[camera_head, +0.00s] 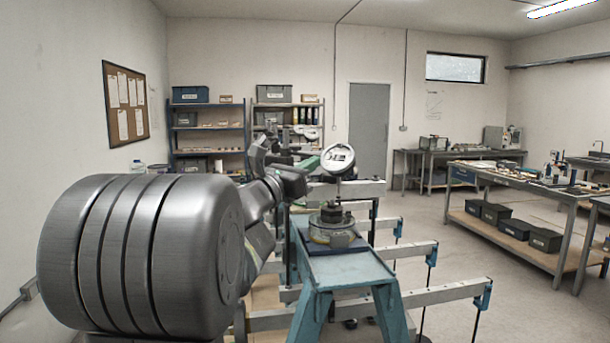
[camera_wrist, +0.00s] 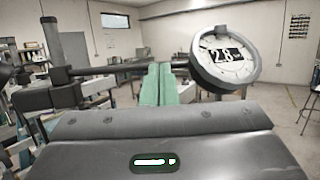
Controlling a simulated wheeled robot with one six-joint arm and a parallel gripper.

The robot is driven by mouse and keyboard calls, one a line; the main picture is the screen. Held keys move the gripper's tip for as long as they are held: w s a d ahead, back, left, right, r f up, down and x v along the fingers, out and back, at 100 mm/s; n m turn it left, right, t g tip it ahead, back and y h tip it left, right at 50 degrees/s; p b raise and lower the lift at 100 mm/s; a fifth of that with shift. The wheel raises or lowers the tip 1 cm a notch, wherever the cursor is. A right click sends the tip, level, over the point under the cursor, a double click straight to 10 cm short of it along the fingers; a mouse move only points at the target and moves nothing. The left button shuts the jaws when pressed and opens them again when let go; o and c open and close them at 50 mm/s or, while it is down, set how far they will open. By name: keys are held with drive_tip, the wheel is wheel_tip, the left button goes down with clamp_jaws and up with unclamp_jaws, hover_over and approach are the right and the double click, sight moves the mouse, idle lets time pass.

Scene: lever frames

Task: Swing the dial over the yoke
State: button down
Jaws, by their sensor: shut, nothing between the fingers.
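The dial (camera_head: 338,158) is a round white-faced gauge with a silver rim, standing tilted above the blue stand. In the wrist view the dial (camera_wrist: 226,56) is at the upper right, and its display reads about 2.8. My gripper (camera_head: 314,162) is just left of the dial in the head view. Its green fingers (camera_wrist: 158,84) are pressed together with nothing between them. A dark horizontal bar (camera_wrist: 105,69) crosses behind the fingers. A round metal base (camera_head: 333,231) with a dark block on top sits below the dial. I cannot tell which part is the yoke.
The blue stand (camera_head: 345,268) carries the round base. Grey beams (camera_head: 420,297) stick out to its right at several heights. Shelves (camera_head: 207,135) stand at the back, and a long workbench (camera_head: 510,180) is on the right. The floor between stand and workbench is clear.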

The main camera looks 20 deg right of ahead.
drive_tip(key=w+d+t+b, duration=0.1)
drive_tip(key=d+b, duration=0.1)
drive_tip(key=d+n+t+y+b, duration=0.1)
drive_tip(key=d+b, duration=0.1)
drive_tip(key=d, duration=0.1)
drive_tip(key=w+d+n+t+b, duration=0.1)
drive_tip(key=d+b, duration=0.1)
drive_tip(key=b, duration=0.1)
drive_tip(key=shift+w+d+f+t+y, duration=0.15)
drive_tip(key=shift+w+d+t+y, duration=0.15)
drive_tip(key=shift+t, duration=0.1)
drive_tip(key=shift+w+d+b, duration=0.35)
drive_tip(key=shift+w+b, duration=0.1)
drive_tip(key=shift+w, duration=0.2)
drive_tip(key=shift+r, duration=0.2)
drive_tip(key=shift+r, duration=0.1)
